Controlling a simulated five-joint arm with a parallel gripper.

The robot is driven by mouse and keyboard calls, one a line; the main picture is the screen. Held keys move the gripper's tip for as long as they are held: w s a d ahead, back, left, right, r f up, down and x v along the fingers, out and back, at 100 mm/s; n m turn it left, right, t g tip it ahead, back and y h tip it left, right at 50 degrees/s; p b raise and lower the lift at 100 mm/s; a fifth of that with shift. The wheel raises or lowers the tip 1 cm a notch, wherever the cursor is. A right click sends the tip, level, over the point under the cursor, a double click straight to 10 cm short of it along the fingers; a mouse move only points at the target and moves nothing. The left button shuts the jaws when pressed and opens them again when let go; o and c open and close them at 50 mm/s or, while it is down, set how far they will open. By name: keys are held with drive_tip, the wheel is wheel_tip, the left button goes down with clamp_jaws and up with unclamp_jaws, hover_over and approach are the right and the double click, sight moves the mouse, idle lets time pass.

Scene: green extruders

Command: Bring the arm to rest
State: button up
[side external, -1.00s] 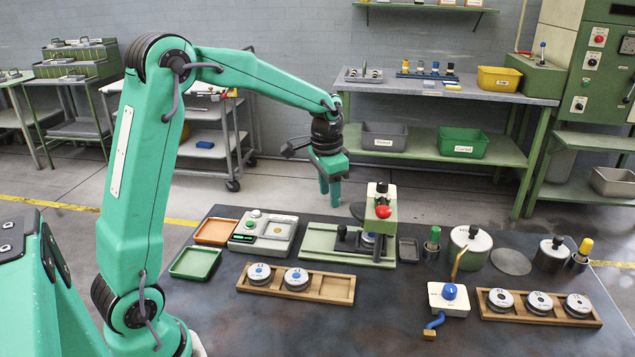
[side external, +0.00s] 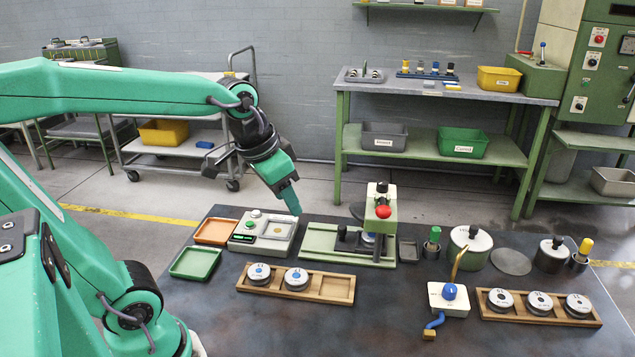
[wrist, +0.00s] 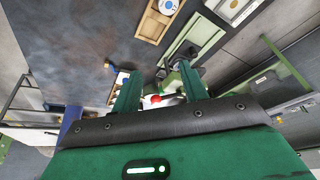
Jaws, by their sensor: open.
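My gripper (side external: 291,203) is raised above the back left of the dark worktable (side external: 225,318), angled down and to the right in the side view. It is close above the scale-like device (side external: 262,233) in the picture and touches nothing that I can make out. In the wrist view its two green fingers (wrist: 160,92) stand apart with nothing held between them.
A green press (side external: 380,215) with a red knob stands right of my gripper. Wooden trays with round pucks (side external: 330,288) (side external: 550,320), a green tray (side external: 195,263), an orange tray (side external: 216,231) and several pots occupy the table. The table's front left is clear.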

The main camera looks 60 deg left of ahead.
drive_tip(key=s+d+f+t, duration=0.1)
drive_tip(key=s, duration=0.5)
drive_tip(key=shift+s+d+n, duration=0.2)
drive_tip(key=shift+d+n, duration=0.2)
drive_tip(key=shift+f, duration=0.1)
drive_tip(key=c, duration=0.7)
drive_tip(key=shift+w, duration=0.15)
clamp_jaws()
drive_tip(key=w+a+f+m+g, duration=0.1)
drive_tip(key=w+a+m+g, duration=0.35)
drive_tip(key=w, duration=1.05)
drive_tip(key=w+a+f+m, duration=0.4)
drive_tip(key=w+a+f, duration=0.5)
drive_tip(key=f, duration=0.3)
drive_tip(key=shift+w+a+g, duration=0.25)
drive_tip(key=shift+w+g, duration=0.2)
drive_tip(key=shift+w, duration=0.35)
